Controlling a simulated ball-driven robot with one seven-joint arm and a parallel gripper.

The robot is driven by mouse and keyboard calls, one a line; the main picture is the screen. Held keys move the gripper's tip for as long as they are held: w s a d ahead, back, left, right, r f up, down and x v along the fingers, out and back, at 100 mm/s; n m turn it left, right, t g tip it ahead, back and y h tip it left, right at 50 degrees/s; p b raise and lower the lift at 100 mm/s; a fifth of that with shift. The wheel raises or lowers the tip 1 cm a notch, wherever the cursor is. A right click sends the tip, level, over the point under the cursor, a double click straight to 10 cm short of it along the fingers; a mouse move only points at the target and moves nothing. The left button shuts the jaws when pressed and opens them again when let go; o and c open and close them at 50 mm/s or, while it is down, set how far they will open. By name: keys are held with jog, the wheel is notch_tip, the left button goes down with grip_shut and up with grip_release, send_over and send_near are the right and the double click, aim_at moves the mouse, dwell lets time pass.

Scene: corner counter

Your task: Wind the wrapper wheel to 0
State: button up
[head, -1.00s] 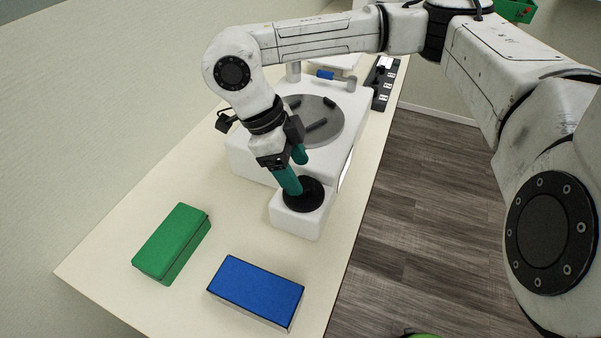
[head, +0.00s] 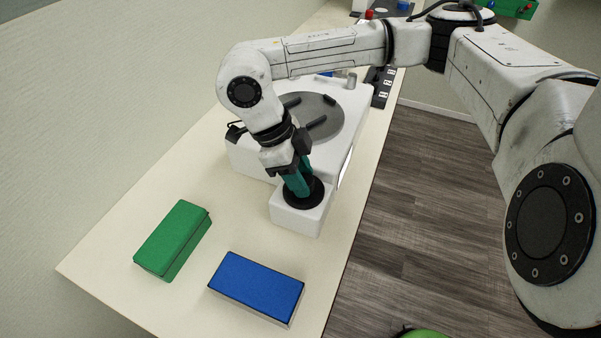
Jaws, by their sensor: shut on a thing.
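The white wrapper machine (head: 243,158) stands on the cream counter with a grey round turntable (head: 333,104) on top. A black wheel (head: 306,203) lies on the low white block (head: 298,222) at its near end. My gripper (head: 299,188), with teal fingers, points down over the wheel and is shut on a part of it. The fingers hide the gripped part. No scale or number for the wheel can be read here.
A green box (head: 172,238) and a blue box (head: 257,285) lie on the counter (head: 130,300) in front of the machine. A black strip with white labels (head: 383,84) sits behind it. The counter's right edge drops to a wooden floor.

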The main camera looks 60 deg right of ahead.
jog(key=c, duration=0.3)
jog(key=shift+f+n+b, duration=0.1)
jog(key=shift+n+b, duration=0.2)
jog(key=shift+b, duration=0.2)
jog(key=n+h+b, duration=0.1)
jog(key=b, duration=0.1)
jog(key=shift+f+n+b, duration=0.15)
jog(key=shift+n+b, duration=0.15)
jog(key=shift+n, duration=0.1)
jog(key=n+t+h+b, duration=0.1)
jog(key=n+b, duration=0.3)
jog(key=shift+s+a+b, duration=0.1)
jog(key=shift+a+b, duration=0.05)
jog(key=shift+b, duration=0.2)
jog(key=n+t+b, duration=0.1)
jog(key=n, duration=0.1)
jog(key=n+h+b, duration=0.1)
jog(key=n+b, duration=0.1)
jog(key=shift+s+n+t, duration=0.15)
jog(key=shift+n+t, duration=0.25)
jog(key=shift+a+r+n+t+b, duration=0.15)
jog(key=shift+n+t+b, duration=0.25)
jog(key=shift+n, duration=0.55)
jog(key=shift+d+r+n+t+b, duration=0.1)
jog(key=shift+n+t+b, duration=0.3)
jog(key=shift+n, duration=0.55)
